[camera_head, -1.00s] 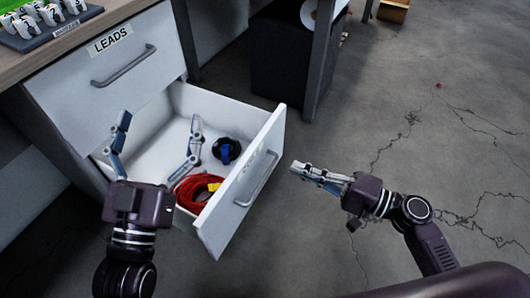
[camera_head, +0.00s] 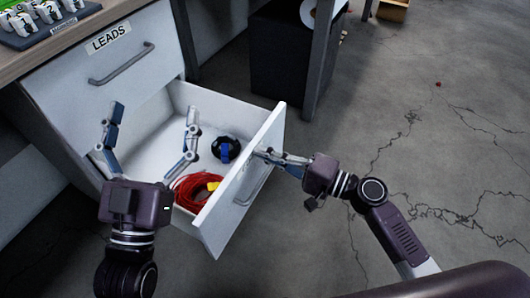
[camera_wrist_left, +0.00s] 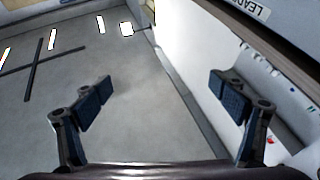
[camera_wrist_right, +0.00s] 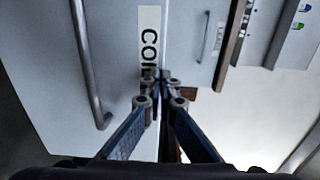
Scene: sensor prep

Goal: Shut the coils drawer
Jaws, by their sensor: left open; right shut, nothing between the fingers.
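The coils drawer (camera_head: 226,232) is pulled out below the drawer labelled LEADS, its white front facing right in the head view. Inside lie a red coiled cable (camera_head: 190,192) with a yellow tag and a black coil (camera_head: 226,149) with a blue band. My right gripper (camera_head: 262,154) is shut and empty, its tips at the upper outer face of the drawer front; contact is hard to tell. In the right wrist view the tips (camera_wrist_right: 160,80) cover part of the label, beside the handle (camera_wrist_right: 88,65). My left gripper (camera_head: 152,122) is open above the drawer's inside.
The shut LEADS drawer (camera_head: 100,75) is above, with the worktop (camera_head: 85,25) over it. A tray of white items (camera_head: 45,22) stands on the worktop. A black box (camera_head: 285,60) stands behind. The cracked floor to the right is mostly clear.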

